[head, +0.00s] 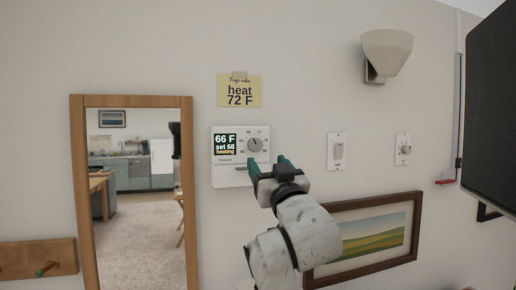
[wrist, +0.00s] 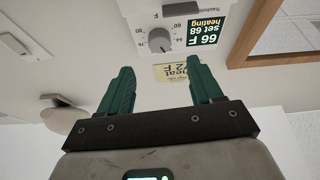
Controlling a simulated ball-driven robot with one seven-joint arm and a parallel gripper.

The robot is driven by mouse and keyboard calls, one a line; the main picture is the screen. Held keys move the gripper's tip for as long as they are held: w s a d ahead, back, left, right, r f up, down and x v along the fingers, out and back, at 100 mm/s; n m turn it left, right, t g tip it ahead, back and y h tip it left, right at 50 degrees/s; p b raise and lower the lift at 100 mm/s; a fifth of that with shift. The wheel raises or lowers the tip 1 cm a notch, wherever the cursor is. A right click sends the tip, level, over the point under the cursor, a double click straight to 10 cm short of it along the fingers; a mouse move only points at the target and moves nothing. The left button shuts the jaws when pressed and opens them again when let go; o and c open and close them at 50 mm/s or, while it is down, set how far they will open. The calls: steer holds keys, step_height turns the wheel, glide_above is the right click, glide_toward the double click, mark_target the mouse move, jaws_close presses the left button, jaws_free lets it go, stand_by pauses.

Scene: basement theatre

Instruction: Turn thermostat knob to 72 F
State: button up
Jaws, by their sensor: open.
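The white thermostat (head: 228,179) is on the wall, with a screen (head: 226,145) reading 66 F, set 68, heating. Its grey round knob (head: 255,145) sits right of the screen inside a ring of numbers. A yellow note (head: 240,91) above it reads heat 72 F. My gripper (head: 268,162) is open and empty, just below and right of the knob in the head view. In the wrist view the knob (wrist: 160,40) lies beyond the two green fingertips (wrist: 162,82), apart from them. The picture there is turned over, and the note (wrist: 172,72) shows between the fingers.
A wood-framed mirror (head: 187,200) hangs left of the thermostat. A wall switch (head: 338,151) and a small dial plate (head: 403,148) are to the right.

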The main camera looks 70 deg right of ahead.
mark_target(256, 146)
steer(key=p+x, duration=0.2)
steer(key=x, duration=0.6)
steer(key=shift+w+d, duration=0.1)
steer(key=shift+d, duration=0.05)
steer(key=shift+c, duration=0.3)
steer(key=c, duration=1)
steer(key=shift+w+f+m+g, duration=0.1)
steer(key=shift+m+g, duration=0.2)
steer(key=shift+m, duration=0.2)
steer(key=m+g+b, duration=0.1)
steer(key=m, duration=0.1)
steer(key=m+g+h, duration=0.1)
steer(key=m, duration=0.2)
steer(key=shift+w+a+g+h+b, duration=0.2)
steer(key=shift+g+h+b, duration=0.1)
steer(key=shift+b, duration=0.1)
steer(key=m+g+b, duration=0.1)
steer(key=m, duration=0.2)
steer(key=m+g+b, duration=0.1)
steer(key=m, duration=0.2)
steer(key=shift+m+g, duration=0.4)
steer(key=shift+r+m, duration=0.2)
steer(key=shift+m, duration=0.1)
